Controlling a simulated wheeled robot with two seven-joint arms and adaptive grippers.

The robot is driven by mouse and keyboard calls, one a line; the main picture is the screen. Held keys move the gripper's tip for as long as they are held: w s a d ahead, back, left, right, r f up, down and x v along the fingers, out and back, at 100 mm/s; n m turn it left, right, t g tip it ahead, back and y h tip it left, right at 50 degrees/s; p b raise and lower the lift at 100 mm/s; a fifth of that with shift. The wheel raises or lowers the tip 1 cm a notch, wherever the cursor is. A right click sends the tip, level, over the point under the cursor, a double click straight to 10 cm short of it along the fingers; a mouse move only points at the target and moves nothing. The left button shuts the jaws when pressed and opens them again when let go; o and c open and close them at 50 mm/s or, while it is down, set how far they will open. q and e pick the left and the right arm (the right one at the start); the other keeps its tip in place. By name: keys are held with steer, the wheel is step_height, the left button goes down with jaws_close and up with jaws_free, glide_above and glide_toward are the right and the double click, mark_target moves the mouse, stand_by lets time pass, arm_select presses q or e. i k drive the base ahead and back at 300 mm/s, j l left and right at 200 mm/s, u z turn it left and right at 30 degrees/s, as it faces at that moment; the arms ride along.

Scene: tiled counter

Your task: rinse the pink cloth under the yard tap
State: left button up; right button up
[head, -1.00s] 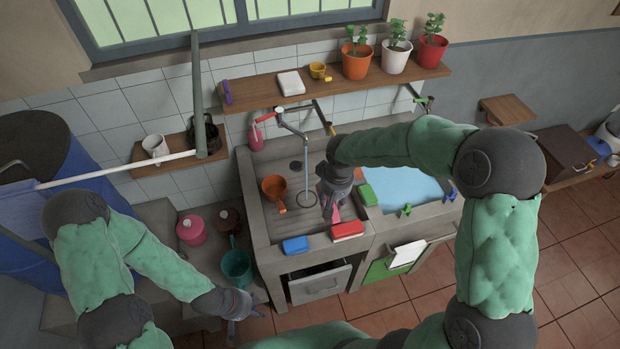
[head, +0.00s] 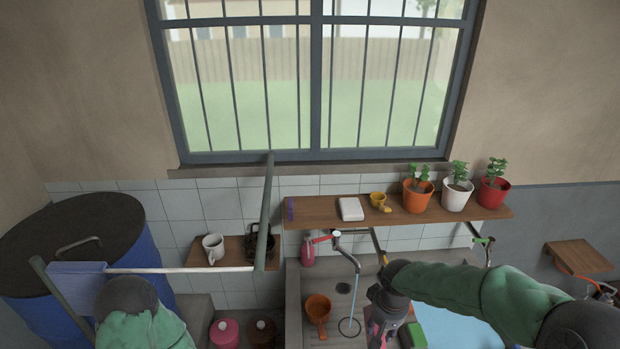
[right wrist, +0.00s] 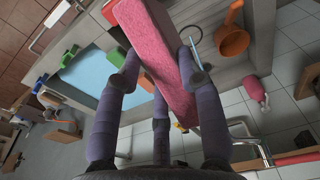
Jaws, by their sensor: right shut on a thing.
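The pink cloth (right wrist: 160,50) shows as a thick pink block in the right wrist view, held between the dark fingers of my right gripper (right wrist: 160,85). In the head view my right gripper (head: 378,325) is over the sink, just right of the tap's stream; the cloth there is mostly hidden. The yard tap (head: 345,252) has a red handle (head: 318,240), and a thin stream of water (head: 354,293) runs down to the round drain ring (head: 349,327). The cloth appears apart from the stream. My left gripper is out of view.
An orange dipper (head: 317,307) stands in the sink left of the stream. A wooden shelf (head: 330,213) above carries pots, a white block and a yellow cup. A blue water basin (head: 450,325) lies right. A blue barrel (head: 75,265) stands far left.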

mark_target(336, 234)
steer(key=k, duration=1)
